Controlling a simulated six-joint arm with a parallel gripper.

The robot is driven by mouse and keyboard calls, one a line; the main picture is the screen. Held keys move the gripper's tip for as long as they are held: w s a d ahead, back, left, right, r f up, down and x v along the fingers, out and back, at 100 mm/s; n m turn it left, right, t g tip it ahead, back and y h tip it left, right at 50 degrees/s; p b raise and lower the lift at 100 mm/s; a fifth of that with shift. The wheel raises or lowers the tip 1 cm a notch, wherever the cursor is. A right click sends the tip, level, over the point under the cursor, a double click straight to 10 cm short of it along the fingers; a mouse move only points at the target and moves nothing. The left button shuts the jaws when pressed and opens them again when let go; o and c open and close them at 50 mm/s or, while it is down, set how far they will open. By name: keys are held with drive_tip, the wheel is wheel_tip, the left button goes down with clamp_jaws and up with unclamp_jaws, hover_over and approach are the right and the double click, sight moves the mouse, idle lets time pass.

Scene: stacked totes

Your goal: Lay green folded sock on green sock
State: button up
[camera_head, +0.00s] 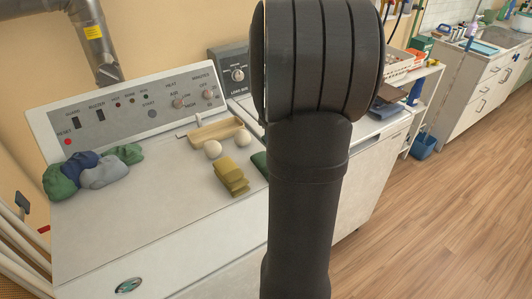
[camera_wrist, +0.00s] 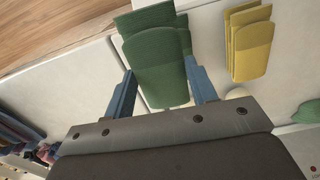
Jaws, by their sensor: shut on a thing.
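A green folded sock (camera_wrist: 155,68) lies lengthwise between the two blue fingers of my gripper (camera_wrist: 160,65) in the wrist view. The fingers are shut on its sides. More green cloth (camera_wrist: 183,38) shows at its right edge and far end; I cannot tell whether this is a second green sock under it or another layer of the fold. In the head view only a small green edge (camera_head: 260,162) shows beside my dark arm, which hides the gripper and most of the green cloth. The gap between the held sock and the white top cannot be judged.
Folded yellow socks (camera_head: 230,176) lie left of the green cloth in the head view. Two cream balls (camera_head: 213,149) and a wooden tray (camera_head: 216,131) are behind them. A heap of green, blue and grey socks (camera_head: 103,174) lies farther left. The front white top (camera_head: 150,225) is clear.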

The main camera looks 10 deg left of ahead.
drive_tip(key=a+f, duration=0.1)
drive_tip(key=a, duration=0.2)
drive_tip(key=w+a+f, duration=0.1)
drive_tip(key=shift+w+a+f, duration=0.1)
drive_tip(key=shift+a+f, duration=0.05)
drive_tip(key=shift+f, duration=2.15)
drive_tip(key=shift+f, duration=0.15)
drive_tip(key=o, duration=1)
drive_tip(key=shift+c, duration=0.2)
wheel_tip(320, 180, up, 12)
drive_tip(key=shift+r, duration=0.15)
